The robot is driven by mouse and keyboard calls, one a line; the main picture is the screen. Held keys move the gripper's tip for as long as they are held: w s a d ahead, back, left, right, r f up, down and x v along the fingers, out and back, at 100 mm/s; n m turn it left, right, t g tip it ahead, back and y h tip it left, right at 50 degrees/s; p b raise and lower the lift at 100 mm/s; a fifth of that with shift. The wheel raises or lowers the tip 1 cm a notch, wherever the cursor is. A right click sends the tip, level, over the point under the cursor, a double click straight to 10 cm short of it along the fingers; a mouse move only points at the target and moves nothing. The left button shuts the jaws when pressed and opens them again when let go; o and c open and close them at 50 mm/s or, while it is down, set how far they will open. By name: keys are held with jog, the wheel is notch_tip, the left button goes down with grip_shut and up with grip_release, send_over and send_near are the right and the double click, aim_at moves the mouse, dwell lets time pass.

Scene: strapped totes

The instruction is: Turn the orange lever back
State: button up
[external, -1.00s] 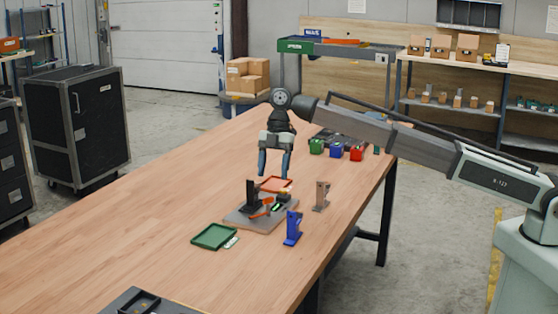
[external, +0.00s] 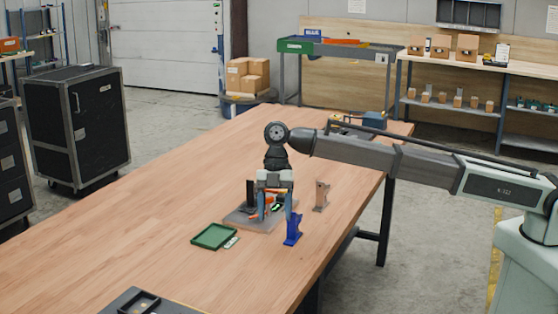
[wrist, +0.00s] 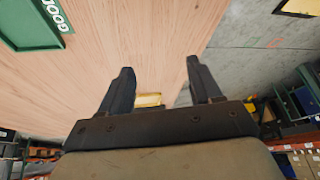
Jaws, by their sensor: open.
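The grey fixture plate (external: 243,222) lies on the table, with a black upright post (external: 250,192) on it. Parts of the orange lever (external: 254,216) show low on the fixture, largely covered by my fingers. My gripper (external: 274,215) is open and points down over the fixture, its two fingers around the lever area. Whether they touch the lever I cannot tell. In the wrist view my open gripper (wrist: 158,65) shows bare table between its fingers, and the lever cannot be made out there.
A green tray (external: 214,236) lies in front of the fixture; its "GOOD" label (wrist: 57,14) shows in the wrist view. The table's left part is clear. A dark compartment tray (external: 150,303) is at the near edge.

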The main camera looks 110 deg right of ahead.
jog(key=shift+n+g+y, duration=0.3)
jog(key=shift+n+g, duration=0.1)
jog(key=shift+n, duration=0.4)
jog(key=a+f, duration=0.1)
jog(key=a, duration=0.3)
jog(key=w+a+f, duration=0.1)
jog(key=a+f, duration=0.1)
jog(key=a, duration=0.2)
jog(key=a+f, duration=0.1)
jog(key=a, duration=0.3)
jog(key=shift+w+a+f, duration=0.15)
jog(key=shift+w+f, duration=0.05)
